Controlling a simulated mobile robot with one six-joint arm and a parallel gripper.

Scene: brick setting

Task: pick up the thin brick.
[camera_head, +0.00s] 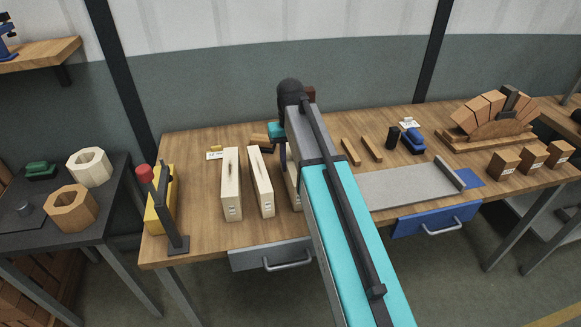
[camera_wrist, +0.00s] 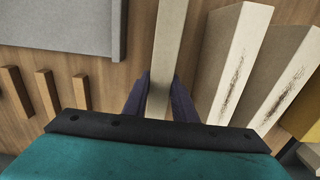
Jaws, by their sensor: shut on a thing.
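The thin brick (camera_wrist: 168,45) is a pale, narrow, long block in the wrist view. It runs between the two dark purple fingers of my gripper (camera_wrist: 160,98), which are shut on its sides. In the head view a sliver of the thin brick (camera_head: 293,190) shows left of my arm, at the right end of a row of pale bricks. My arm hides most of it and most of the gripper there. I cannot tell whether it touches the table.
Two wider pale bricks (camera_head: 231,185) (camera_head: 261,180) stand left of it on the wooden table (camera_head: 195,210). A yellow tool with a red knob (camera_head: 160,200) stands further left. A grey slab (camera_head: 405,186) lies to the right, with wooden strips (camera_head: 371,149) behind.

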